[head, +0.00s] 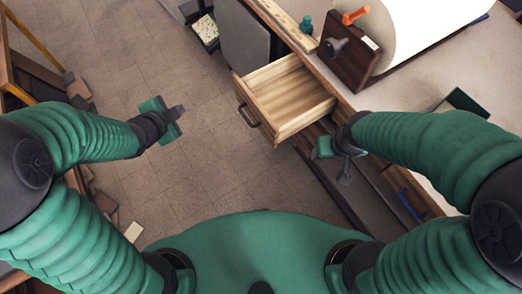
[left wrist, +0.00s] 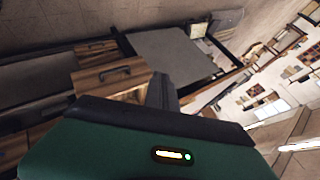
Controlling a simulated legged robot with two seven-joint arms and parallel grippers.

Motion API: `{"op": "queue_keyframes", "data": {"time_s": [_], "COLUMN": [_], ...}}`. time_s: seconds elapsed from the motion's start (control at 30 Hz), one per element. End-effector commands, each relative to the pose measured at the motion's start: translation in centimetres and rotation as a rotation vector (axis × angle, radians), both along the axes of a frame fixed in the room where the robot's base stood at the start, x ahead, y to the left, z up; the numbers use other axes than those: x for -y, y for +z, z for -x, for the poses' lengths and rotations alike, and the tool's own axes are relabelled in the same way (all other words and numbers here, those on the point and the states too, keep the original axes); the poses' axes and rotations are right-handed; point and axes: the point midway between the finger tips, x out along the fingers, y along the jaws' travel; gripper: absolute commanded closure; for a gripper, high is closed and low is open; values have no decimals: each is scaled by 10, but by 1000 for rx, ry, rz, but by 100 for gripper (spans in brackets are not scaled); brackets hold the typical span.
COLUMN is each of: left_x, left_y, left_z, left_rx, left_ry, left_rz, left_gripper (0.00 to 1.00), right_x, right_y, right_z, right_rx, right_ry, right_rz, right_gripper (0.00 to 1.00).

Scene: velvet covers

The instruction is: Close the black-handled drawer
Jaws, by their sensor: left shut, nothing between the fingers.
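The wooden drawer (head: 290,92) is pulled out of the desk and looks empty inside. Its black handle (head: 247,116) is on the front panel, facing left in the head view. The left wrist view also shows the drawer front (left wrist: 108,82) and the black handle (left wrist: 118,72). My left gripper (head: 181,109) is shut and empty, left of the drawer front with a clear gap to it. Its fingers (left wrist: 162,92) show in the left wrist view too. My right gripper (head: 346,176) hangs at the desk's front, right of the drawer; its finger opening is unclear.
The desk top (head: 420,88) carries a wooden block (head: 349,50) with an orange-handled tool, beside a white roll (head: 415,30). A blue handle (head: 411,204) sits lower on the desk front. Tiled floor (head: 205,150) lies free between left gripper and drawer.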

Motion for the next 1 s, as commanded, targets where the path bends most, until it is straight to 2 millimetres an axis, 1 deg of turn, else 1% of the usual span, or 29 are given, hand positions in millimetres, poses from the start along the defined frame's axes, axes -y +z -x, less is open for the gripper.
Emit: {"op": "queue_keyframes", "data": {"time_s": [0.03, 0.07, 0.1, 0.17, 0.2, 0.27, 0.3, 0.4, 0.5, 0.63, 0.77, 1.0], "left_x": [8, 15, 27, 44, 55, 72, 83, 102, 112, 118, 130, 174], "left_y": [-52, -65, -81, -106, -122, -146, -160, -184, -193, -191, -194, -211], "left_z": [-6, -8, -10, -9, -6, 2, 10, 29, 45, 53, 47, 22], "left_rx": [56, 95, 148, 230, 284, 368, 424, 549, 635, 678, 679, 679], "left_ry": [-116, -193, -296, -450, -548, -692, -782, -959, -1064, -1111, -1115, -1116], "left_rz": [-38, -62, -90, -125, -144, -162, -168, -168, -155, -147, -146, -146], "left_gripper": [100, 100, 100, 100, 100, 100, 100, 100, 100, 100, 100, 100], "right_x": [0, 0, 0, -1, -1, -1, -1, -1, -1, -1, -1, -1], "right_y": [-56, -71, -92, -122, -143, -173, -190, -224, -239, -241, -243, -258], "right_z": [0, 0, 0, 0, 0, 0, 1, 1, 1, 0, 0, 0], "right_rx": [0, 0, 0, 0, 0, 0, 0, 0, 0, 1, 1, 1], "right_ry": [1, 1, 1, 1, 1, 1, 1, 0, 0, 0, 0, 0], "right_rz": [0, 0, 0, 0, 0, 0, 0, 0, 0, 0, 0, 0], "right_gripper": [43, 43, 43, 43, 43, 43, 43, 43, 43, 43, 43, 43]}}
